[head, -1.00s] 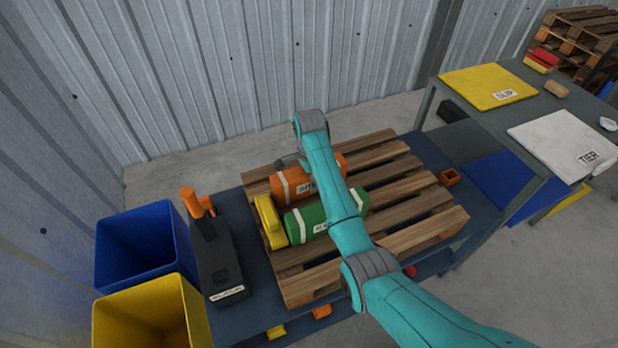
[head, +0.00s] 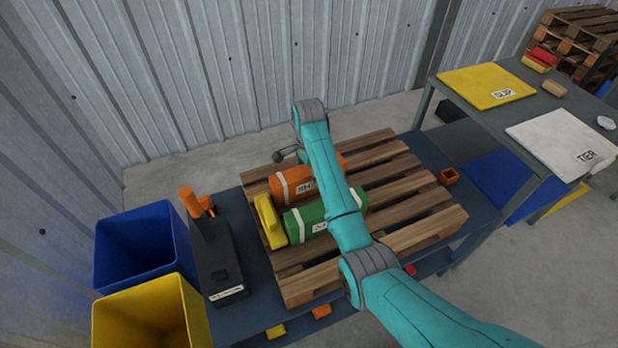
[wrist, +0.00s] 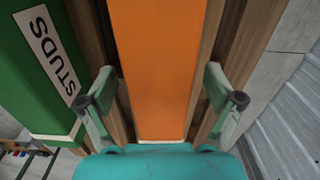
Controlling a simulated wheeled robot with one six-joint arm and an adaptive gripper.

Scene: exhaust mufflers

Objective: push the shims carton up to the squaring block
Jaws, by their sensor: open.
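The orange carton (head: 281,189), its label partly hidden by my arm, lies on the wooden pallet and appears to be the shims carton. A yellow block (head: 266,222), seemingly the squaring block, stands at the left ends of the cartons; I cannot tell whether the orange carton touches it. My gripper (head: 289,154) shows partly beyond the orange carton, behind my arm. In the wrist view my gripper (wrist: 160,90) is open, its fingers on either side of the orange carton (wrist: 158,65); contact is unclear.
A green STUDS carton (head: 305,214) lies close beside the orange one. A black tool with an orange handle (head: 215,260) and blue (head: 140,250) and yellow (head: 150,315) bins stand left.

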